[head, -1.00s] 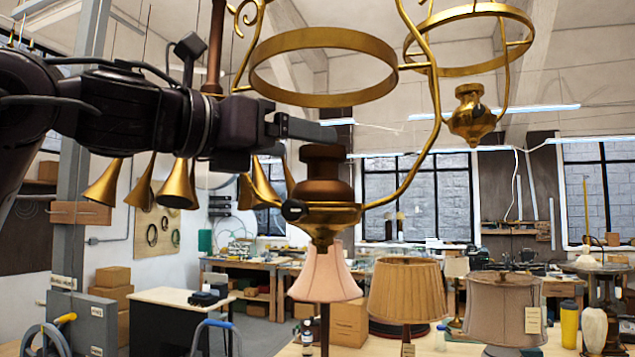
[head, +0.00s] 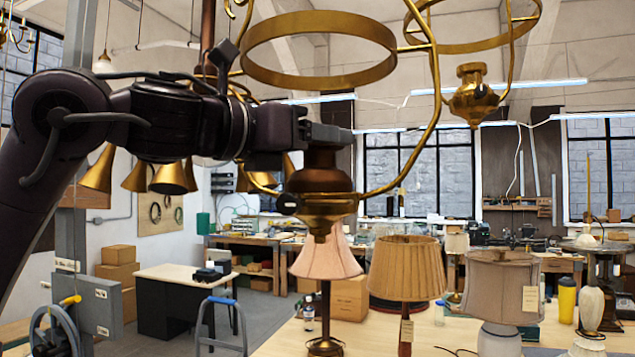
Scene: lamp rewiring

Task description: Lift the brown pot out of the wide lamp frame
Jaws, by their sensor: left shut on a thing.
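The brown pot (head: 318,180) sits upright in the brass cup at the bottom of the wide lamp frame (head: 320,209). The frame's large ring (head: 318,83) is above the pot, and a curved brass arm runs up on its right. My left gripper (head: 325,140) reaches in from the left below the ring, shut on the top of the pot. Its far finger is partly hidden. A second brass frame with a ring and a small brass pot (head: 473,92) hangs to the right. My right gripper is not in view.
Below are a pink lampshade (head: 325,255), a pleated tan lampshade (head: 407,268) and a grey-beige lampshade (head: 502,287) on a table. Brass cones (head: 172,179) hang behind my left arm. A yellow tumbler (head: 567,298) stands at the right.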

